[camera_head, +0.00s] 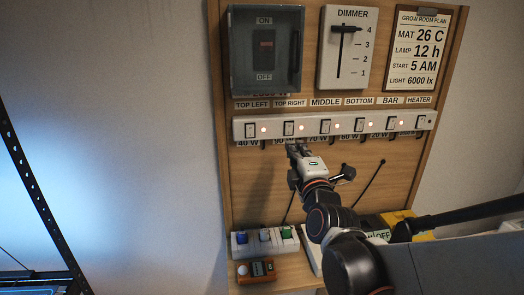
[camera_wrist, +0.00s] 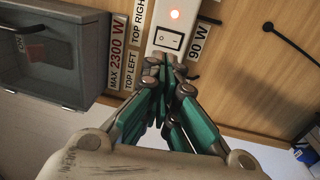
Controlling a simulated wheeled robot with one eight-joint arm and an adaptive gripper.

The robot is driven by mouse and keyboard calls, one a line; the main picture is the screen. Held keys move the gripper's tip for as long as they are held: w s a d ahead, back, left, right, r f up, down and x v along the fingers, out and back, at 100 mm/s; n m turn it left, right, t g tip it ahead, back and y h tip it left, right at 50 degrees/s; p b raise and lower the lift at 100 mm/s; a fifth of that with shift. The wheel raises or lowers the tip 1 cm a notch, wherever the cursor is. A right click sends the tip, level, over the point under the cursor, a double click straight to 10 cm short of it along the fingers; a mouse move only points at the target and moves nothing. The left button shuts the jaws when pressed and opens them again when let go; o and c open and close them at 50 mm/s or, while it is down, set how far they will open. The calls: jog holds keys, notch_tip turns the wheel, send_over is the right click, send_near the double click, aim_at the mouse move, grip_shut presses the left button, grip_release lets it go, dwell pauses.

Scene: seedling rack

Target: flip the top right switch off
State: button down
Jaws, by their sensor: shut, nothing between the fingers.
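The top right switch (camera_head: 288,128) is a small rocker on the white switch strip (camera_head: 270,132), under the label TOP RIGHT (camera_head: 289,103). A light (camera_head: 302,128) beside it glows. My gripper (camera_head: 296,147) is shut and empty just below this switch. In the wrist view its teal fingertips (camera_wrist: 166,63) lie close to the rocker's edge; whether they touch the strip I cannot tell.
The TOP LEFT rocker (camera_head: 251,130) and MIDDLE rocker (camera_head: 325,127) flank it on the same strip. Above are a grey switch box (camera_head: 239,48) and a dimmer (camera_head: 329,75).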

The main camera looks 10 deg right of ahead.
aim_at(285, 124)
jog(key=w, duration=0.5)
jog(key=w+r+b, duration=0.1)
jog(key=w, duration=0.2)
jog(key=shift+w, duration=0.25)
jog(key=shift+w+r, duration=0.1)
jog(key=shift+w, duration=0.3)
jog(key=shift+w+r, duration=0.2)
jog(key=shift+w, duration=0.1)
